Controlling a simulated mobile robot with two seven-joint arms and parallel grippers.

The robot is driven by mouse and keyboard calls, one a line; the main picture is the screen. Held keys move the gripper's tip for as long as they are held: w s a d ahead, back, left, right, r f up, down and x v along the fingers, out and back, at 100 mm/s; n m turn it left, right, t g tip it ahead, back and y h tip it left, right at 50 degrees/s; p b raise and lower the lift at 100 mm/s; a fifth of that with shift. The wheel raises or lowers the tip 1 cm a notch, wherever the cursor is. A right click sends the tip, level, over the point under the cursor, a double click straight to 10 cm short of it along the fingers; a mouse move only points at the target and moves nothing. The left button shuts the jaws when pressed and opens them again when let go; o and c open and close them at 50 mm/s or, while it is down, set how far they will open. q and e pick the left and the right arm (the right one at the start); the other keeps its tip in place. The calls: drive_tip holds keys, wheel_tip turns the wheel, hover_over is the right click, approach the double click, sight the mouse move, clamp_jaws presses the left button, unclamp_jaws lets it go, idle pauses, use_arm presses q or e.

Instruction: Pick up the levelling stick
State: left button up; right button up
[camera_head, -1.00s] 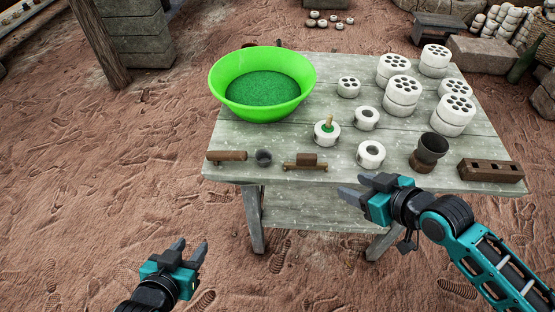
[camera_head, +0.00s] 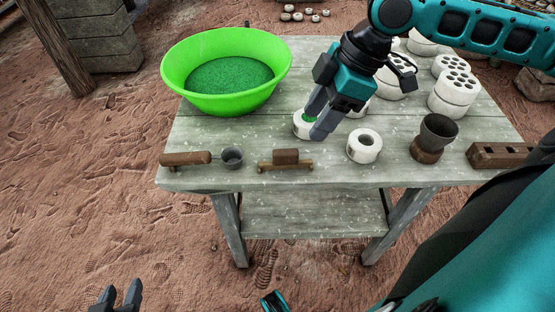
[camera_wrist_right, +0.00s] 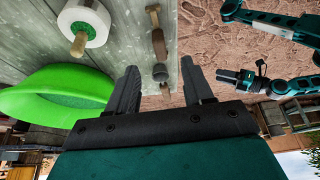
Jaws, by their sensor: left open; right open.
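I cannot tell for certain which piece is the levelling stick. The likeliest is a short brown wooden bar with a block on top (camera_head: 286,157), lying on the table near its front edge. A brown cylindrical wooden piece (camera_head: 185,158) lies further left. A peg (camera_wrist_right: 78,43) stands in a white ring (camera_wrist_right: 92,20) in the right wrist view. My right gripper (camera_head: 316,120) is open and empty, above the table, partly covering that ring in the head view. My left gripper (camera_head: 118,296) is open and empty at the lower left, away from the table.
A green bowl (camera_head: 172,70) stands at the back left of the table (camera_head: 250,135). A small grey cup (camera_head: 232,158) lies between the wooden pieces. A white ring (camera_head: 364,146), a dark cup (camera_head: 437,133), a brown holed block (camera_head: 495,155) and white holed cylinders (camera_head: 455,92) stand on the right.

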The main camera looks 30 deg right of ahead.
sight(287, 151)
drive_tip(key=b+x, duration=0.1)
drive_tip(key=x, duration=0.5)
drive_tip(key=shift+w+a+b, duration=0.1)
drive_tip(key=shift+a+b, duration=0.05)
drive_tip(key=shift+b, duration=0.25)
drive_tip(key=x, duration=0.1)
drive_tip(key=b+x, duration=0.1)
drive_tip(key=x, duration=0.1)
drive_tip(key=b+x, duration=0.1)
drive_tip(key=shift+w+a, duration=0.3)
drive_tip(key=shift+a, duration=0.15)
drive_tip(key=shift+w+a+f, duration=0.1)
drive_tip(key=shift+a+f, duration=0.05)
drive_tip(key=shift+f, duration=0.15)
drive_tip(key=shift+c, duration=0.4)
drive_tip(key=c, duration=0.8)
drive_tip(key=shift+r, duration=0.15)
